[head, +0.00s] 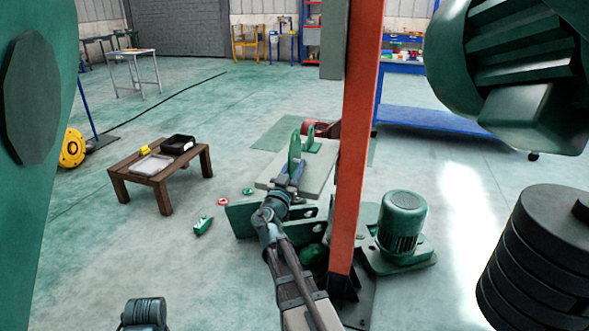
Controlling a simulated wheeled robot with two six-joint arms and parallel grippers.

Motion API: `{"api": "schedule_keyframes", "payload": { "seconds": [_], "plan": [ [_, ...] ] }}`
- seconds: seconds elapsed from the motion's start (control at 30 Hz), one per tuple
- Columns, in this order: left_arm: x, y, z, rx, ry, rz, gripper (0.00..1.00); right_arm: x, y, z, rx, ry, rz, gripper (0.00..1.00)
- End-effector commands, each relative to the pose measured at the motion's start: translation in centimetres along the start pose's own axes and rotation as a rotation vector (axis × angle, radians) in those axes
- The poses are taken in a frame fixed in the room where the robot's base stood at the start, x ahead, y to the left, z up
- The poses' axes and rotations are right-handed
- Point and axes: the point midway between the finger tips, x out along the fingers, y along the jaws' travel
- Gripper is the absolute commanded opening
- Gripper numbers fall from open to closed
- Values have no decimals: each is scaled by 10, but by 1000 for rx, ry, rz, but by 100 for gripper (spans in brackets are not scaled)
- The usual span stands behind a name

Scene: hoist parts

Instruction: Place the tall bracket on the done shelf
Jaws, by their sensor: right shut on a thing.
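The tall bracket (295,148) is a narrow green upright plate in the middle of the head view. My right gripper (291,173) is shut on it near its lower part, over a pale grey slab (318,172). I cannot tell whether the bracket touches the slab. A shorter green bracket (310,138) stands just to the right, on the far part of the slab. My left gripper is not visible; only a grey joint of my left arm shows at the bottom left. No shelf is clearly marked as the done shelf.
An orange-red post (360,140) rises close to the right of my right arm. A green motor (401,222) stands beside it. A wooden table (133,176) with trays is at the left. Small green and red parts lie on the floor. A blue shelf unit (430,118) is behind right.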

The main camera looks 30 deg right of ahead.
Motion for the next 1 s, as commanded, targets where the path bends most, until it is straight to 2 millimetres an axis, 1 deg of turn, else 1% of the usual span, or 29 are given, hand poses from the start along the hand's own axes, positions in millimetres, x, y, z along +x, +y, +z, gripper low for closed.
{"api": "schedule_keyframes", "payload": {
  "seconds": [0.17, 0.2, 0.33, 0.37, 0.6, 0.7, 0.73, 0.87, 1.0],
  "plan": [
    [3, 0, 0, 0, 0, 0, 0, -1, 0, 3, -2, 2, 1, 0],
    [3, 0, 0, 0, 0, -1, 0, -1, 0, 3, 0, 0, 0, 38],
    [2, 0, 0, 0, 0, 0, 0, 0, 0, 2, 0, 0, 0, 62],
    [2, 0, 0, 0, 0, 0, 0, 0, 0, 2, 0, 0, 0, 65],
    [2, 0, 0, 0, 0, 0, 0, 0, 0, 2, 0, 0, 0, 65],
    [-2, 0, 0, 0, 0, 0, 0, 0, 0, -2, 0, 0, 0, 65],
    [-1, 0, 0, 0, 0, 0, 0, -2, 0, -1, 0, 0, -1, 65],
    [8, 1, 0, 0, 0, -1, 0, -26, 1, 1, 1, 0, -2, 65],
    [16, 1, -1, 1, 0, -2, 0, -56, 2, 2, 1, 0, -3, 65]
  ]
}}
